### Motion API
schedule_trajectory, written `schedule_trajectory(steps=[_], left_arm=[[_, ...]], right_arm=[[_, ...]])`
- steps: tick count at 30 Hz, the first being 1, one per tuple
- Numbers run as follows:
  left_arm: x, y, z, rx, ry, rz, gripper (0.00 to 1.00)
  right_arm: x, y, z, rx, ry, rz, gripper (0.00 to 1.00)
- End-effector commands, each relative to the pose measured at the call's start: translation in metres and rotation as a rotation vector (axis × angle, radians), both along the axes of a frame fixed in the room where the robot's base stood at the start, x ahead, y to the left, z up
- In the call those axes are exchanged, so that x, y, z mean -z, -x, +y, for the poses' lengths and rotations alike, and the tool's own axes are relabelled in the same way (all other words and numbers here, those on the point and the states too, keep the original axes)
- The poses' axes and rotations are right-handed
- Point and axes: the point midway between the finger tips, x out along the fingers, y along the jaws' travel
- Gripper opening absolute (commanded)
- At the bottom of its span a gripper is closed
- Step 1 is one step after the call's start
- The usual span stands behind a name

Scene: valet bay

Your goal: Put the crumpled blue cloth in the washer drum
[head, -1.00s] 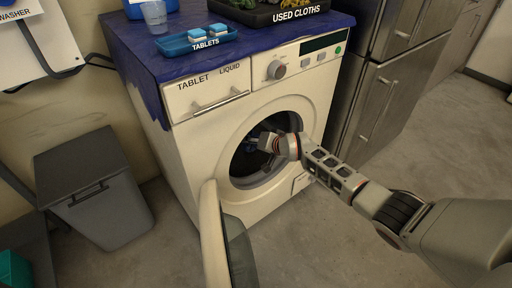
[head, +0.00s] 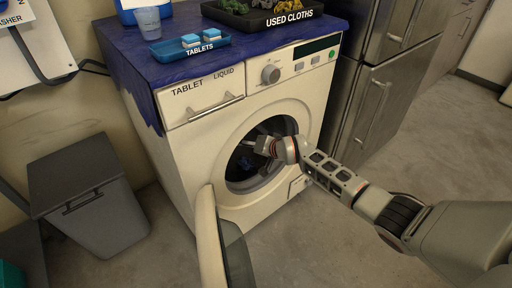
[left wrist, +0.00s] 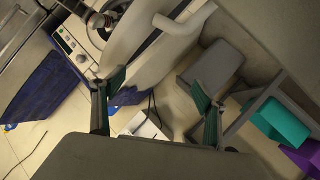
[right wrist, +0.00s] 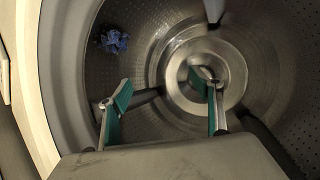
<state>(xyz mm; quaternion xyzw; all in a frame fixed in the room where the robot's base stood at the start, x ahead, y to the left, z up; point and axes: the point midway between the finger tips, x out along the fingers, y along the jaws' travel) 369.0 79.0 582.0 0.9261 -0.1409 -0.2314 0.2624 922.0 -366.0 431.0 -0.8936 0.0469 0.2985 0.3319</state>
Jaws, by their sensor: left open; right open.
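The crumpled blue cloth (right wrist: 114,41) lies on the perforated inner wall of the washer drum (right wrist: 268,70), apart from my right gripper's fingers. In the head view the cloth (head: 247,163) shows as a small blue patch inside the drum opening. My right gripper (right wrist: 167,108) is inside the drum, open, with nothing between its teal pads. In the head view my right gripper (head: 263,147) reaches through the round door opening. My left gripper (left wrist: 158,108) is open and empty, outside the washer; it is out of the head view.
The washer door (head: 213,240) stands open toward me. On the blue-covered top are a tablets tray (head: 166,50), a cup (head: 148,21) and a used cloths tray (head: 237,17). A grey bin (head: 95,205) stands left, a steel fridge (head: 385,85) right. Floor at right is clear.

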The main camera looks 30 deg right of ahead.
Motion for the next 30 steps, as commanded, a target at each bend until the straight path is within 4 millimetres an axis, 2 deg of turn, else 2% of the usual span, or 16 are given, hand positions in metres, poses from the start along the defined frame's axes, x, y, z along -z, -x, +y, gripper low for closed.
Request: schedule_trajectory(steps=[15, 30], left_arm=[[-0.001, -0.001, 0.000, -0.003, 0.002, -0.001, 0.73], [-0.001, -0.001, 0.000, -0.002, 0.001, -0.003, 0.73]], right_arm=[[-0.032, 0.047, -0.007, -0.002, 0.002, 0.000, 0.65], [-0.036, 0.053, -0.007, -0.001, 0.001, 0.000, 0.65]])
